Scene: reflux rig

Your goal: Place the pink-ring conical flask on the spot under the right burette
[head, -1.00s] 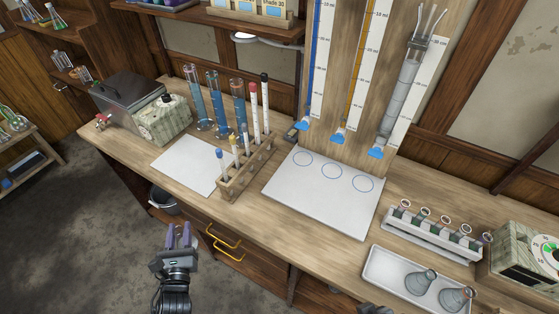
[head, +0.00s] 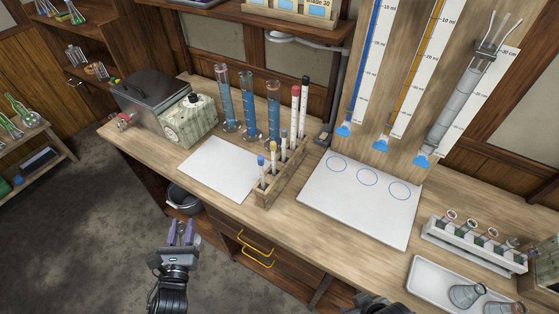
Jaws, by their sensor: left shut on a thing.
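Two clear conical flasks lie in the white tray (head: 432,278) at the lower right. The left flask (head: 467,296) shows greyish; the right flask (head: 497,308) is cut by the frame's bottom edge. I cannot make out which has the pink ring. The right burette (head: 448,115) hangs above the white board, and the right circle (head: 399,190) lies empty below it. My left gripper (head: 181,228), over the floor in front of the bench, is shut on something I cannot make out. My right gripper (head: 376,304) barely shows at the bottom edge, fingers unclear.
The white board (head: 350,215) has other empty circles. A wooden rack (head: 280,175) with several tubes stands left of it, beside tall blue-liquid cylinders (head: 250,112) and a white sheet (head: 222,168). A vial rack (head: 472,245) stands behind the tray.

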